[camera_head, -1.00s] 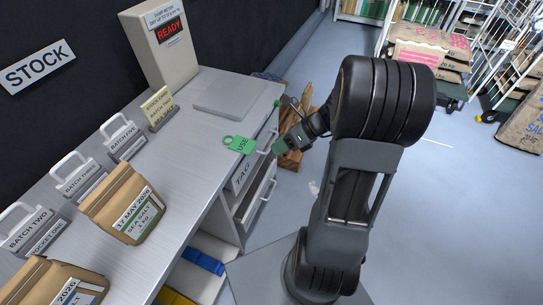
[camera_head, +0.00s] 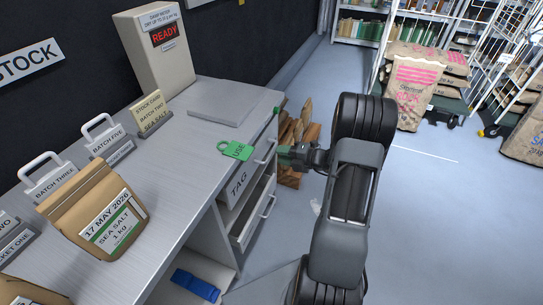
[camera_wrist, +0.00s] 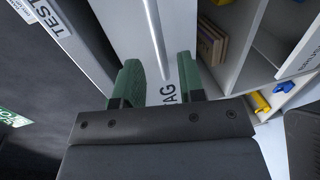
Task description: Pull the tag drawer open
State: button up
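The tag drawer (camera_head: 239,186) is the upper drawer in the side of the grey counter, with TAG on its front; it looks closed. Its bar handle (camera_head: 266,152) is partly visible beside my gripper (camera_head: 287,154). In the wrist view, the pale handle bar (camera_wrist: 154,35) runs down between the green fingers of my gripper (camera_wrist: 160,80), with part of the TAG lettering (camera_wrist: 167,93) behind. The fingers are apart, and I see neither pressed on the bar. Whether the bar lies fully between the tips is unclear.
A lower drawer with its own handle (camera_head: 268,207) sits below. Paper bags, including a sea salt bag (camera_head: 95,215), stand on the counter (camera_head: 185,160). Split wood (camera_head: 296,140) lies behind my gripper.

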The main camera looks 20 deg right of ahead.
aim_at(271, 152)
jog(key=shift+b+x, duration=0.4)
jog(key=shift+x, duration=2)
grip_shut()
